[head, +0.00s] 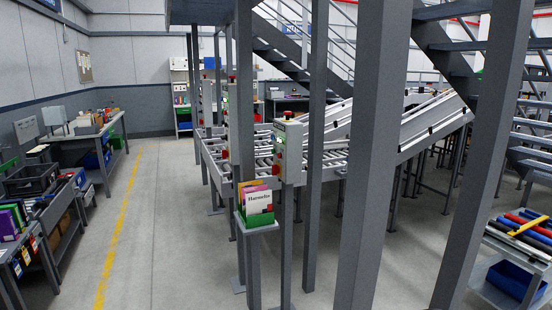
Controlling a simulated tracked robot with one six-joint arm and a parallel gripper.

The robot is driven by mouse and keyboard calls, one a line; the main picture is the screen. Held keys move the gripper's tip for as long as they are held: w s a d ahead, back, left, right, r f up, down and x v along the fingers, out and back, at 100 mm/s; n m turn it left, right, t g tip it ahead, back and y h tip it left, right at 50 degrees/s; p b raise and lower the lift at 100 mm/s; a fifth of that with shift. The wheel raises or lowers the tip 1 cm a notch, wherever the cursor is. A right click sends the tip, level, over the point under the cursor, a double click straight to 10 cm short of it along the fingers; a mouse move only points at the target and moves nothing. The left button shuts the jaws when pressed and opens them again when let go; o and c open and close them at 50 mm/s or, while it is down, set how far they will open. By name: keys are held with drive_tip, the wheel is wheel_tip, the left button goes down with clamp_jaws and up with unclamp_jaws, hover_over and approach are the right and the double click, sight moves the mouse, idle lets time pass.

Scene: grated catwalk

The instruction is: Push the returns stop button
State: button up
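A grey control box (290,152) stands on a post near the middle of the head view. No label that I can read says which button is the returns stop. My gripper is not in view, and nothing visible touches the buttons.
Roller conveyors (325,160) run behind the box. A small stand with a green book bin (261,221) is just in front of it. Thick grey posts (375,150) block the right. The floor along the yellow line (116,230) is clear; workbenches (85,145) line the left.

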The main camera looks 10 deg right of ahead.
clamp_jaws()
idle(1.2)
